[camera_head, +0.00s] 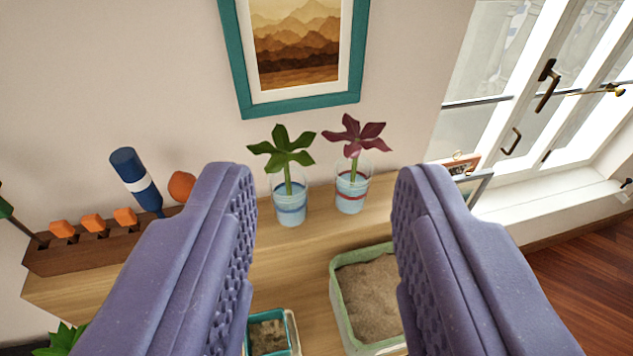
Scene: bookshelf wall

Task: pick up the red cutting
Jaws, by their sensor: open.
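The red cutting (353,139) has dark red leaves on a green stem and stands in a clear glass of water with a red band (351,192), near the back of the wooden shelf top. A green cutting (283,151) stands in a similar glass with a blue band (290,207), just left of it. My gripper (325,185) is open and empty. Its two purple padded fingers frame both glasses from the near side, and neither finger visibly touches anything.
A green-rimmed planter of soil (341,318) stands in front, partly behind the right finger. A smaller teal pot (293,330) is near the bottom. A wooden rack with orange pieces (70,254) and a blue bottle (134,178) are left. A framed picture (300,101) hangs above. Small frames lean right.

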